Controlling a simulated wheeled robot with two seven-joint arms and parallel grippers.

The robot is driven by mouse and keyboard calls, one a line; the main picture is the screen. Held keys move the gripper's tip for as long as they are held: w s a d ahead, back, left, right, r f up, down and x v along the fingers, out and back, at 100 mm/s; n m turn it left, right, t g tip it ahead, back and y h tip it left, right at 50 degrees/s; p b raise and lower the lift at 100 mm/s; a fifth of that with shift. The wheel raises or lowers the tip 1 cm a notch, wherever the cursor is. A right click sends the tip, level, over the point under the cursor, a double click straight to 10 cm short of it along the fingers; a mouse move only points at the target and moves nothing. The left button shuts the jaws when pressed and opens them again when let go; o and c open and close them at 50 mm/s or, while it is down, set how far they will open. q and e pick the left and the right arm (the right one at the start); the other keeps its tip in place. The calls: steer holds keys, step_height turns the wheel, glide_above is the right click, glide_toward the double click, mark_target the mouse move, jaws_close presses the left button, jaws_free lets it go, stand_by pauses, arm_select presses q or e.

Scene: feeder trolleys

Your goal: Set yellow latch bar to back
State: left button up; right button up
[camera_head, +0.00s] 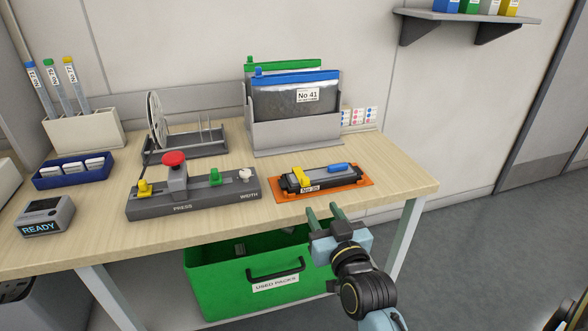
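A yellow bar (301,177) sits across the left part of a dark, narrow feeder device (318,182) with a "No.35" style label on its front. The device lies on an orange mat (357,187) near the table's front right edge. A blue piece (340,167) sits on its right part. My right gripper (323,211) is in front of the device and the table edge, apart from both. Its two green fingers are spread with nothing between them. My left gripper is out of view.
A grey press box (195,203) with a red knob (174,158), another yellow piece (144,189) and a green one stands left of the mat. A grey holder (290,138) with packs stands behind. A green bin (215,296) is below the table.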

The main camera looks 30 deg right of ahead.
mark_target(306, 181)
steer(key=b+x, duration=0.2)
steer(key=x, duration=0.9)
steer(key=shift+w, duration=0.1)
steer(key=shift+x, duration=0.85)
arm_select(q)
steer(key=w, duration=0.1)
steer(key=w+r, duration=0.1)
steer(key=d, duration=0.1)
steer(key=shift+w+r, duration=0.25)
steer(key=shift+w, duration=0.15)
arm_select(e)
jaws_close()
steer(key=shift+r, duration=0.1)
